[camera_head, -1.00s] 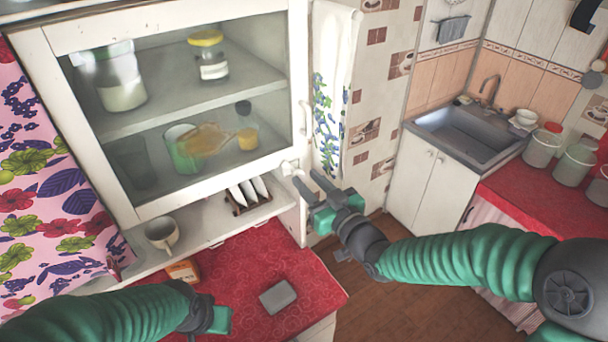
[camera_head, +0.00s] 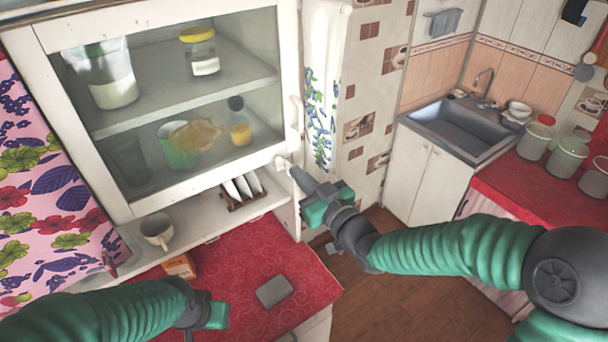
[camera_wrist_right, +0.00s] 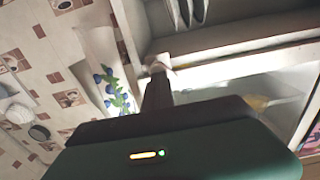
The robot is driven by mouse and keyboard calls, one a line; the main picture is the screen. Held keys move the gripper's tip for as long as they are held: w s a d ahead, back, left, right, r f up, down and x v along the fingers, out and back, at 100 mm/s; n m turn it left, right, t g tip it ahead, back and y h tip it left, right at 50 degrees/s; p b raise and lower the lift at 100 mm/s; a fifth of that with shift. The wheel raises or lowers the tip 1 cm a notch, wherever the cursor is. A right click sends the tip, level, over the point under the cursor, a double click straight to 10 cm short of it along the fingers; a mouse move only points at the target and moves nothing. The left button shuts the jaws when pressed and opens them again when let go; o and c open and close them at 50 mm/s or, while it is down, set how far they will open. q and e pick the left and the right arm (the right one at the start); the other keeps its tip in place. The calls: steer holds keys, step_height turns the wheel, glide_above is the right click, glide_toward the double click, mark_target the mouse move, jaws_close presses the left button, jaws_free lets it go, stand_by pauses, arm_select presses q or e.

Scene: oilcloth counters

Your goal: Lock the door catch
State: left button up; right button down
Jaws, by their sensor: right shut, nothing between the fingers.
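The white-framed glass door (camera_head: 292,70) of the cupboard looks closed, with a handle (camera_head: 296,113) on its right side. The small white door catch (camera_head: 283,163) sits at the door's lower right corner; whether it is locked cannot be told. My right gripper (camera_head: 296,174) is shut and empty, its tips right beside the catch. In the right wrist view the dark fingers (camera_wrist_right: 157,92) point at the white catch (camera_wrist_right: 157,66) and seem to meet it; contact is not certain. My left gripper (camera_head: 216,316) is low in the head view, its fingers not clear.
Jars and cups stand behind the glass. A mug (camera_head: 157,231) and a rack of white plates (camera_head: 240,189) are on the open shelf below. A grey block (camera_head: 274,291) and an orange box (camera_head: 181,266) lie on the red counter (camera_head: 235,255). The sink (camera_head: 460,128) is farther right.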

steer(key=shift+a+r, duration=0.2)
steer(key=shift+r, duration=0.15)
stand_by(0.3)
